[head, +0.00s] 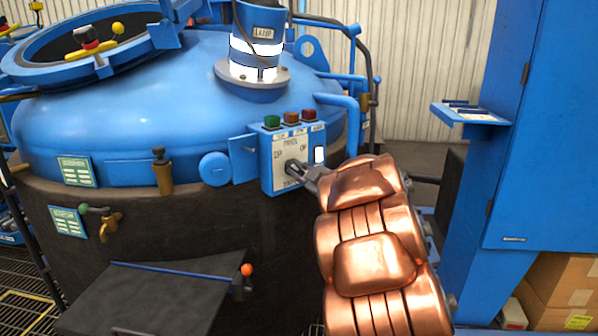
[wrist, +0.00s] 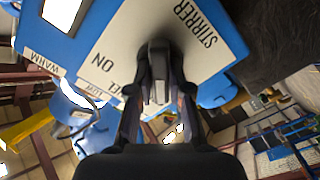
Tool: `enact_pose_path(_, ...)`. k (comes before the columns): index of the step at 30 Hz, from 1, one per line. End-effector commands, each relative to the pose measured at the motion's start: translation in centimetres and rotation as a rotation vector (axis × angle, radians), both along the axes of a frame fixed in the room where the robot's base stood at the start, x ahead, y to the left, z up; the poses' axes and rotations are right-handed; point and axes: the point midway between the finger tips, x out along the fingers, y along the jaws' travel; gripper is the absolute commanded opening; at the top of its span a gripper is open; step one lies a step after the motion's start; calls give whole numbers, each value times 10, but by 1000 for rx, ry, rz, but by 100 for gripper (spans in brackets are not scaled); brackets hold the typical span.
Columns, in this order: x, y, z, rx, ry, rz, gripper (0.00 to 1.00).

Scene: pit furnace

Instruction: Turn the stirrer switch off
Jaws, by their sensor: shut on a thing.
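The stirrer switch is a dark grey knob (wrist: 159,82) on a white plate in the wrist view. The plate is marked STIRRER and ON. The plate sits on a blue control box (head: 268,182) on the side of the blue vessel (head: 120,110). My gripper (head: 298,170) reaches the box from the lower right in the head view. In the wrist view my gripper (wrist: 158,90) has a finger on each side of the knob and is shut on it. The fingers partly hide the knob in the head view.
Green, orange and red buttons (head: 291,117) top the box. A blue pipe (head: 345,110) runs close on its right. A blue cabinet (head: 540,130) with a small shelf (head: 470,113) stands at the right. A dark sloping plate (head: 150,295) juts out below left.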

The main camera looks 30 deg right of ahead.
Motion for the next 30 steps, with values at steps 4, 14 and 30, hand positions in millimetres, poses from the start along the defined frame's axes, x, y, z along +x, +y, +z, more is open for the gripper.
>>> enact_pose_path(4, 0, 0, -1, 0, 2, -1, 0)
enact_pose_path(14, 0, 0, 0, 1, 1, 1, 44)
enact_pose_path(30, -38, -5, -1, 2, 2, -5, 44)
